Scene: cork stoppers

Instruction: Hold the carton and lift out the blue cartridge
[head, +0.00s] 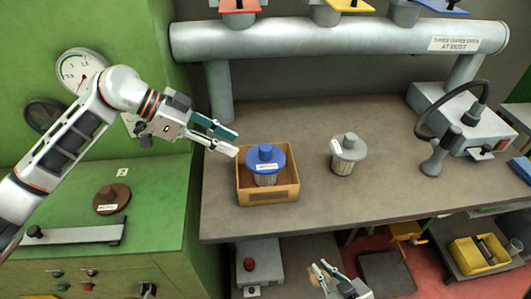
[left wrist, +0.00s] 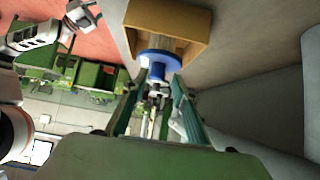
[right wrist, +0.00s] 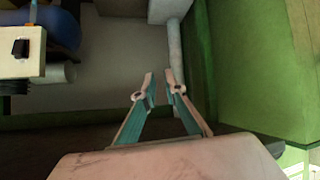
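The open brown carton (head: 283,194) stands on the grey bench near its front left edge. The blue cartridge (head: 265,157) stands upright in it, its wide blue lid and knob above the rim and its pale body partly hidden by the carton wall. My left gripper (head: 237,145) is open and empty, just up and left of the carton, apart from it. The left wrist view shows the blue cartridge (left wrist: 158,57) and carton (left wrist: 168,18) beyond the spread fingers. My right gripper (head: 322,268) is low in front of the bench, empty, its fingers apart (right wrist: 160,76).
A grey cartridge (head: 349,148) stands right of the carton. A thick pipe (head: 330,40) runs above the bench's back. A grey machine with a hose (head: 465,125) stands at the right. A green cabinet (head: 165,215) with a brown disc (head: 111,198) is at the left.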

